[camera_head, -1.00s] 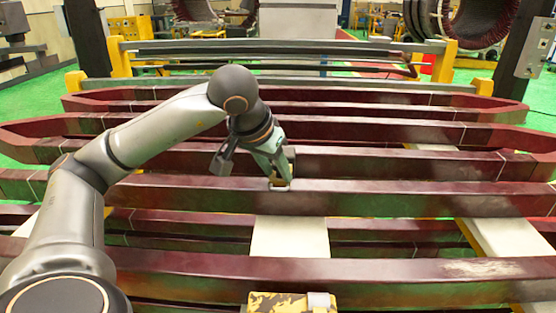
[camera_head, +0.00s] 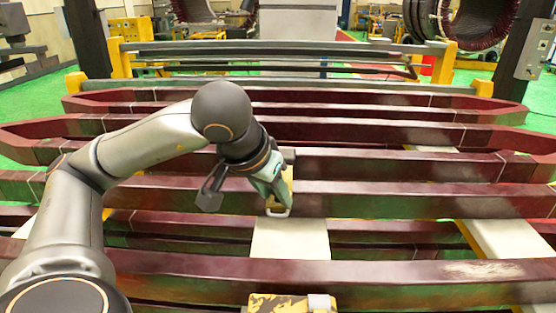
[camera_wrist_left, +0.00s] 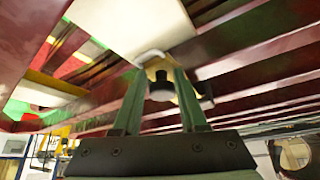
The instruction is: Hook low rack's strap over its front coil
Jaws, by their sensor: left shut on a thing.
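My left gripper (camera_head: 278,190) is shut on the strap (camera_head: 279,211), a yellow piece with a pale looped end. In the head view the strap's loop hangs at the front lower edge of a long dark red coil bar (camera_head: 400,201). I cannot tell whether it touches the bar. In the left wrist view the strap's pale hook (camera_wrist_left: 151,56) and a black knob (camera_wrist_left: 161,86) show between the green finger plates. The fingers and wrist partly hide the strap. My right gripper is not in view.
More dark red bars run across behind, and another bar (camera_head: 420,277) runs in front. A pale support beam (camera_head: 290,240) lies below the strap. A yellow block (camera_head: 275,303) stands at the bottom edge. A rack with dark rods (camera_head: 260,50) is at the back.

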